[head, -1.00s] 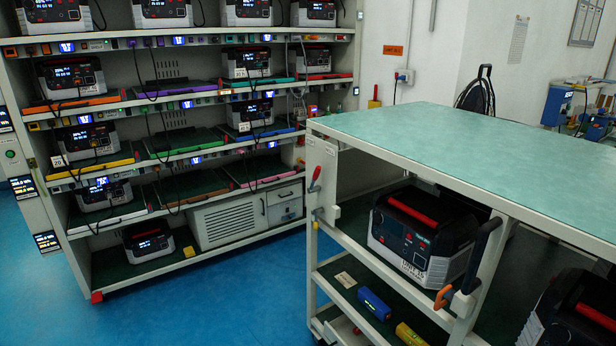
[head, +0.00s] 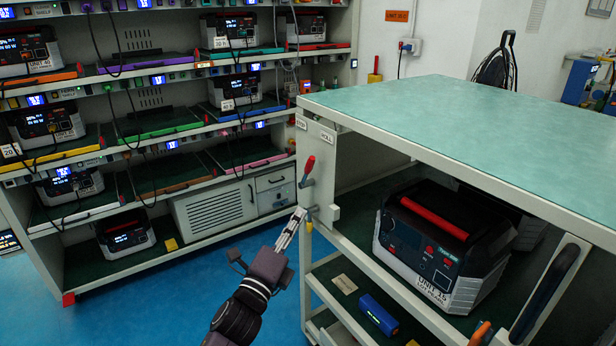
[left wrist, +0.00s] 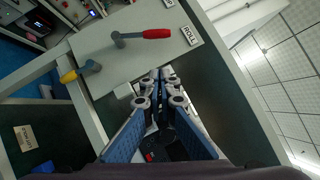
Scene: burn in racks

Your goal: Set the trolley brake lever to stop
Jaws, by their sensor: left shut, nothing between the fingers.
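The brake lever (head: 307,170) has a red grip and a grey arm. It sits on the pale end panel of the trolley (head: 450,104). It points up and leans slightly right, toward the ROLL label (head: 327,138); another small label (head: 301,123) is at the upper left. In the left wrist view the lever (left wrist: 142,36) points at the ROLL label (left wrist: 188,35). My left gripper (head: 299,213) is shut and empty, just below the lever and apart from it. Its fingers (left wrist: 160,78) also show in the left wrist view. My right gripper is out of view.
A yellow-handled part (left wrist: 80,72) is on the panel edge near the lever. A power unit (head: 440,240) stands on the trolley shelf. A rack (head: 110,270) with several units stands at the left. Blue floor (head: 225,262) is free between rack and trolley.

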